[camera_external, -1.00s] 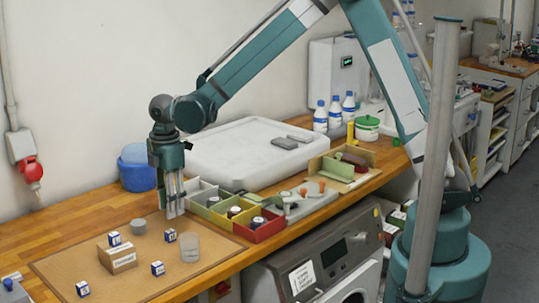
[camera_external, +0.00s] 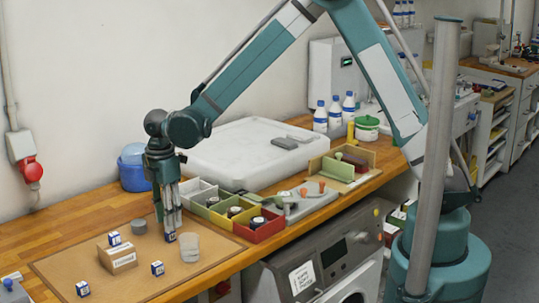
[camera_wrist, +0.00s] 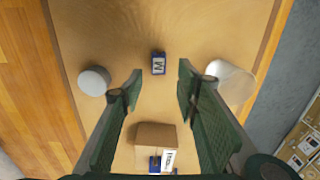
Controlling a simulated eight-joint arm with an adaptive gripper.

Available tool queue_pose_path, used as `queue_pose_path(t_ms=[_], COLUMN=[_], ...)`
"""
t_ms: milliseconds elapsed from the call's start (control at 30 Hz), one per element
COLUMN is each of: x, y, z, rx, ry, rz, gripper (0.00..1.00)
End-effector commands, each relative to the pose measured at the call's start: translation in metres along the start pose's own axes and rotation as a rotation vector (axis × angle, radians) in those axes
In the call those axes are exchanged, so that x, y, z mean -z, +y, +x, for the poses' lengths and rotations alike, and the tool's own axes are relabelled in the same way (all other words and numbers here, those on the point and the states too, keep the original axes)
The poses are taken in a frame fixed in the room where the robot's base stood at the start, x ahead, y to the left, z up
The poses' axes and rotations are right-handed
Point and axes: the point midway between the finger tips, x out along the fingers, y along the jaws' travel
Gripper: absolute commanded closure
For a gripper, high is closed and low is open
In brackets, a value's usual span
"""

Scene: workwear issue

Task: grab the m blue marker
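A small white and blue cube marker with an M on its top face (camera_wrist: 158,64) lies on the brown mat (camera_wrist: 160,25). In the wrist view it sits near the line between my two fingertips, with a clear gap on each side. My gripper (camera_wrist: 158,88) is open and empty, pointing down. In the external view my gripper (camera_external: 169,237) is low over the mat, and its fingers mostly hide the M marker. Other cube markers lie at the left (camera_external: 114,239), near the front (camera_external: 158,268) and at the front left (camera_external: 82,289).
A clear cup (camera_external: 189,247) stands close to the right of my gripper. A grey cylinder (camera_external: 138,226) stands to its left. A cardboard box (camera_external: 117,259) is in front left. Coloured bins (camera_external: 265,230) line the right, behind the mat.

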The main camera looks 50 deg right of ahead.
Motion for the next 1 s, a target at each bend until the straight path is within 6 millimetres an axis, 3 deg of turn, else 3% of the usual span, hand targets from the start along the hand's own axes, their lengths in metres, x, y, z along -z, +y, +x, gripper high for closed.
queue_pose_path(t_ms=[567, 1000], x=[0.000, 0.001], y=[0.001, 0.003], z=[0.009, 0.048], rx=[0.000, 0.000], ry=[0.000, 0.000], rz=[0.000, 0.000], gripper=[0.68, 0.68])
